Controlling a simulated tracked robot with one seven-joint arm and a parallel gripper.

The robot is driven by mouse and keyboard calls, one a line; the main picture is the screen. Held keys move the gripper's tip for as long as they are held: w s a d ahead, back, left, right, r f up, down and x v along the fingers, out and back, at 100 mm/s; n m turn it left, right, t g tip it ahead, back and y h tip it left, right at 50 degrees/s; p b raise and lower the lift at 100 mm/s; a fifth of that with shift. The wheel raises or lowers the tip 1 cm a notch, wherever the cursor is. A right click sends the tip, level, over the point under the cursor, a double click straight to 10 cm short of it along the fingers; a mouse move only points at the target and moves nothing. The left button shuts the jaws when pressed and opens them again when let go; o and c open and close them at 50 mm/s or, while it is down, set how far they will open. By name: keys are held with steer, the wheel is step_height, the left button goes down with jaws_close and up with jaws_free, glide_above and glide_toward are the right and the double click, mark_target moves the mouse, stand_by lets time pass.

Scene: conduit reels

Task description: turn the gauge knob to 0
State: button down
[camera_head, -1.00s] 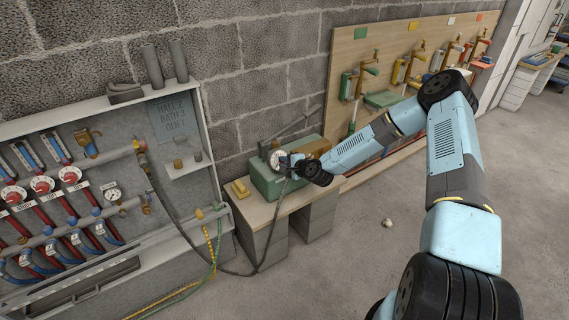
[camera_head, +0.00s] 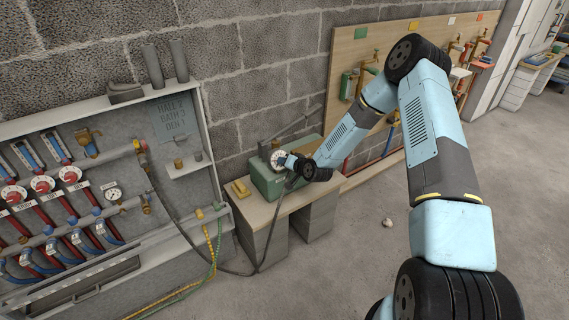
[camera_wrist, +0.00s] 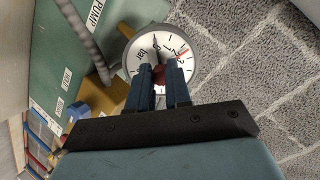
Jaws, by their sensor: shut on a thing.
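A reddish knob (camera_wrist: 158,75) sits at the dial's middle, between my fingers. My gripper (camera_wrist: 159,78) is shut on this knob; it also shows at the gauge in the head view (camera_head: 287,161). The fingers hide the lower part of the dial.
The pump box stands on a wooden bench (camera_head: 255,212) against the block wall. A yellow block (camera_head: 240,189) lies left of it. A grey hose (camera_head: 190,232) hangs from the manifold cabinet (camera_head: 208,140) at left. Open floor lies at front right.

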steer(key=n, duration=1.2)
steer(key=shift+s+f+h, duration=0.2)
steer(key=shift+f+h, duration=0.05)
steer(key=shift+h, duration=0.15)
stand_by(0.3)
steer(key=c, duration=1.4)
jaws_free()
steer(key=shift+c, duration=0.2)
steer(key=o, duration=0.4)
steer(key=shift+w+r, duration=0.15)
steer(key=shift+d, duration=0.1)
steer(key=v, duration=1.3)
steer(key=shift+s+d, duration=0.1)
steer(key=shift+s, duration=0.3)
